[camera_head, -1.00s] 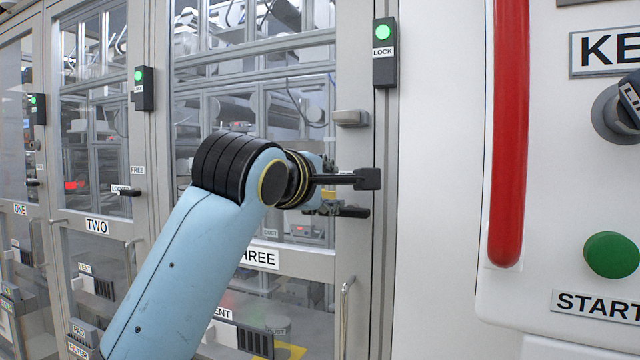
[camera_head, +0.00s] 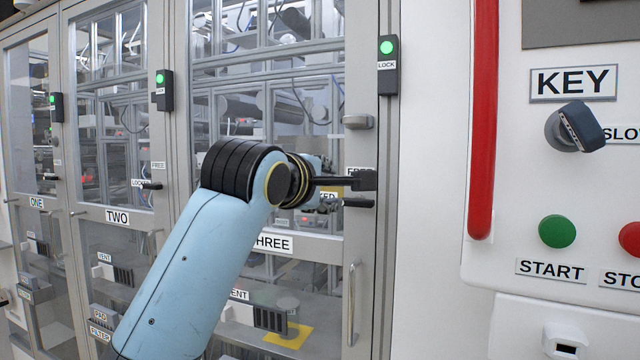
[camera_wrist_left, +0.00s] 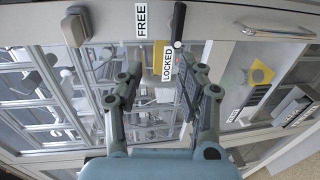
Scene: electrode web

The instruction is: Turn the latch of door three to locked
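Door three (camera_head: 230,260) has a "THREE" label (camera_head: 273,243) on its frame. My right gripper is out of view.
A metal door pull (camera_head: 351,305) stands below the latch, and a grey catch (camera_head: 358,122) above it. A lock box (camera_head: 388,65) shows a green light. Right of a white wall strip is a control panel with a red bar (camera_head: 482,120), key switch (camera_head: 575,128) and green START button (camera_head: 557,231).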

